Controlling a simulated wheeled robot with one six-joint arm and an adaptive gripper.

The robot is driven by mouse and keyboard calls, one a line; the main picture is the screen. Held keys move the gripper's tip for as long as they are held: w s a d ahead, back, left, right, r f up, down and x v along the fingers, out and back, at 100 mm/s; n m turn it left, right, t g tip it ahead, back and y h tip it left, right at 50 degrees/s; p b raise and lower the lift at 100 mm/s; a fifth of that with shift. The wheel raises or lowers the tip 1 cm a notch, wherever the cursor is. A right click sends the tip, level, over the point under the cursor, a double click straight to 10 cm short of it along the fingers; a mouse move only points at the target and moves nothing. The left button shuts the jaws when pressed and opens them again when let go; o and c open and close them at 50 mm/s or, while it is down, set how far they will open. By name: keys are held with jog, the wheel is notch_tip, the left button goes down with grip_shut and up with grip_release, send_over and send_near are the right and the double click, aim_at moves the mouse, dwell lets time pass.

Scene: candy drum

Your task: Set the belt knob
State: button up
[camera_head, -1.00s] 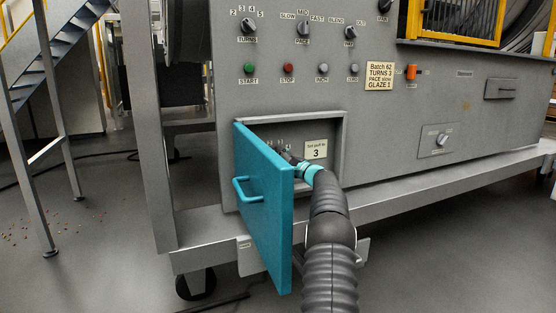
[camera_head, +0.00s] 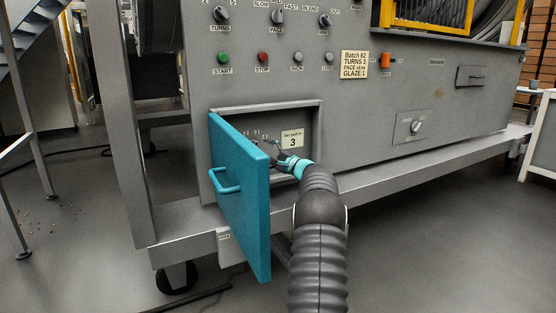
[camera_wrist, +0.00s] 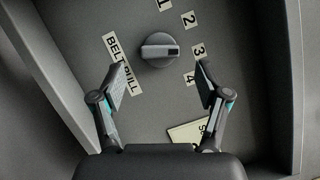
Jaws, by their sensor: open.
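The belt knob (camera_wrist: 159,50) is a round grey dial with a raised bar and a dark mark on its right end. The mark faces the label 3 (camera_wrist: 198,50), in a row of number labels from 1 to 4. A BELT PULL label (camera_wrist: 122,62) lies to its left. My gripper (camera_wrist: 161,78) is open, its fingertips apart and just below the knob in the wrist view, nothing between them. In the head view my gripper (camera_head: 268,146) reaches into the recess (camera_head: 310,125) behind the open teal door (camera_head: 240,200). I cannot make out the knob there.
A note (camera_head: 292,138) reading 3 is on the recess's back wall. The teal door stands out close to the left of my arm. Other knobs and buttons sit above, with a batch card (camera_head: 354,64). A dial plate (camera_head: 414,127) is to the right.

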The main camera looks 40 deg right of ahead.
jog(key=s, duration=0.6)
jog(key=shift+s+d+f, duration=0.3)
jog(key=shift+d+f, duration=0.15)
